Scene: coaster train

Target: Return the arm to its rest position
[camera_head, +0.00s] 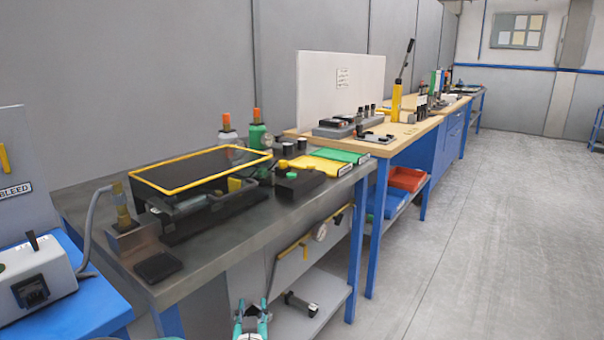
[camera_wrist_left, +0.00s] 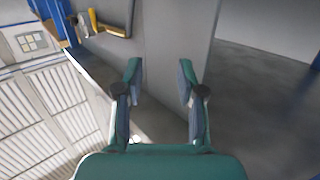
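My left gripper (camera_head: 252,304) is low at the bottom edge of the head view, in front of the near metal workbench and below its top. In the left wrist view its two teal and grey fingers (camera_wrist_left: 160,72) stand apart with nothing between them. It is open and empty. My right gripper is in neither view.
The near metal workbench (camera_head: 215,262) carries a yellow-rimmed black tray (camera_head: 205,168). A lower shelf (camera_head: 318,292) is close to the gripper's right. A blue bench (camera_head: 85,318) with a grey box stands at left. The floor (camera_head: 500,240) at right is clear.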

